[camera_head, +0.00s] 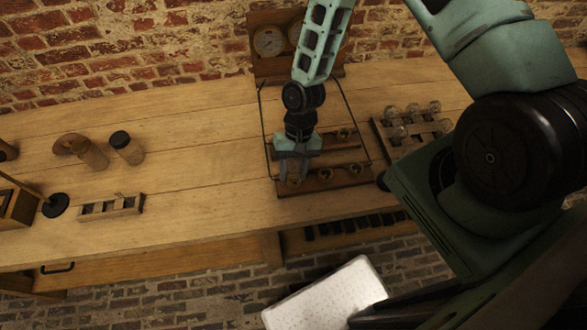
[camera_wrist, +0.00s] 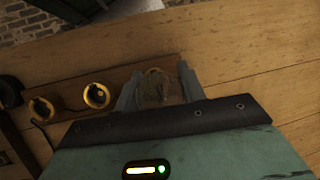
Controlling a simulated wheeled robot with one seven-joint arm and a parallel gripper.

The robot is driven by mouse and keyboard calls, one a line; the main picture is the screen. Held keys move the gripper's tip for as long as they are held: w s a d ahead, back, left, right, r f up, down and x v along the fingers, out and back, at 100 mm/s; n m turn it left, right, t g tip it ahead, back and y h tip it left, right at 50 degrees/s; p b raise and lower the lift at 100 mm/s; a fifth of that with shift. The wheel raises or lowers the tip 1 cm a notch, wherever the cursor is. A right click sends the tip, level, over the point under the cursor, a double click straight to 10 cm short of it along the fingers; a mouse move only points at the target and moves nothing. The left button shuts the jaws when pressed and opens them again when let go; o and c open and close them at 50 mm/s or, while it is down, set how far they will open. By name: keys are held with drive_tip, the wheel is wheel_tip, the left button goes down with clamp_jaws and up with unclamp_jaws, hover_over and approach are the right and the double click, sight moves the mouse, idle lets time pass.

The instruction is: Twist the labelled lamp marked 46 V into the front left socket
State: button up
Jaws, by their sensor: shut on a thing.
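My gripper (camera_head: 293,168) points down over the left end of the front strip of the wooden socket board (camera_head: 345,182). In the wrist view, my gripper (camera_wrist: 158,86) is shut on a clear glass lamp (camera_wrist: 156,90), seen from above between the two fingers. The front left socket is hidden under the lamp and fingers, so I cannot tell how deep the lamp sits. Two brass-ringed sockets of the same strip, the middle one (camera_wrist: 97,96) and the far one (camera_wrist: 40,108), show without lamps. No voltage label is readable.
A wooden rack (camera_head: 412,133) with several glass lamps stands right of the board. A gauge panel (camera_head: 270,68) stands behind it. Jars (camera_head: 127,147) and a small slotted wooden block (camera_head: 111,207) are on the left. The table between is clear.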

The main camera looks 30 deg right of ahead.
drive_tip(key=shift+f+b, duration=0.45)
drive_tip(key=shift+f, duration=0.25)
idle(0.3)
drive_tip(key=m, duration=0.2)
drive_tip(key=m+t+y, duration=0.1)
drive_tip(key=m, duration=0.1)
drive_tip(key=shift+r+m+t+p, duration=0.1)
drive_tip(key=shift+m+t+p, duration=0.2)
drive_tip(key=shift+p, duration=0.05)
drive_tip(key=shift+w+a+m+t, duration=0.15)
drive_tip(key=shift+m+t, duration=0.25)
drive_tip(key=shift+m, duration=0.5)
drive_tip(key=shift+m+t+y, duration=0.3)
drive_tip(key=shift+m+t, duration=0.1)
drive_tip(key=shift+m, duration=0.8)
drive_tip(key=m, duration=0.1)
drive_tip(key=m+t, duration=0.1)
drive_tip(key=m, duration=0.2)
drive_tip(key=shift+w+t, duration=0.25)
drive_tip(key=shift+t, duration=0.15)
